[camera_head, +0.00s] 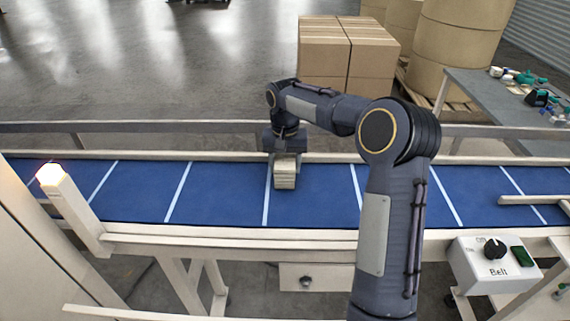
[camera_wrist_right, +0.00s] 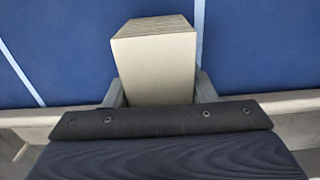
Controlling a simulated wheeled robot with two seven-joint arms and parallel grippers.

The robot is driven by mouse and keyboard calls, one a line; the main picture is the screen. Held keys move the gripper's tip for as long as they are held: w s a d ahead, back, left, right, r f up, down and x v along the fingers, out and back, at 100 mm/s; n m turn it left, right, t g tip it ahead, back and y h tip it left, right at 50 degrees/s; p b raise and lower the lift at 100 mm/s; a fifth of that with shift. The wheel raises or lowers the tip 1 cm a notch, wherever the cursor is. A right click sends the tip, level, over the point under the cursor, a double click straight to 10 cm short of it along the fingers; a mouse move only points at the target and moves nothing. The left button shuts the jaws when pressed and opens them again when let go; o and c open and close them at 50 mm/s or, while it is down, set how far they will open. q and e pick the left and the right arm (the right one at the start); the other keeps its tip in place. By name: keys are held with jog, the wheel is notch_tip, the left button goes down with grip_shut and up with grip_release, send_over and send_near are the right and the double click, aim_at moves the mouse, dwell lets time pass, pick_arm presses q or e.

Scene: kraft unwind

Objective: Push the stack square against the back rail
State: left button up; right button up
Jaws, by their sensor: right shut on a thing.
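The stack (camera_head: 285,178) is a small pale block with thin layers on one side, on the blue belt near the back rail (camera_head: 200,156). My right gripper (camera_head: 284,155) reaches over the belt from above and is shut on the stack. In the right wrist view the stack (camera_wrist_right: 155,70) sits between the two grey fingers (camera_wrist_right: 160,95). The pale rail (camera_wrist_right: 290,103) runs behind the gripper there. The gripper hides the stack's far end, so I cannot tell whether it touches the rail. My left gripper is not in view.
The blue belt (camera_head: 120,195) with white cross lines is clear on both sides of the stack. A front rail (camera_head: 230,236) borders it. A lamp post (camera_head: 62,195) stands left, a belt control box (camera_head: 495,268) right. Cartons (camera_head: 345,50) stand behind.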

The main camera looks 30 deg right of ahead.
aim_at(285, 157)
jog(key=shift+s, duration=0.1)
dwell(0.3)
jog(key=o, duration=1.1)
jog(key=shift+a+f, duration=0.1)
jog(key=shift+c, duration=0.2)
notch_tip(285, 157, up, 8)
jog(key=shift+f+b, duration=0.1)
jog(key=shift+b, duration=0.2)
jog(key=shift+s, duration=0.1)
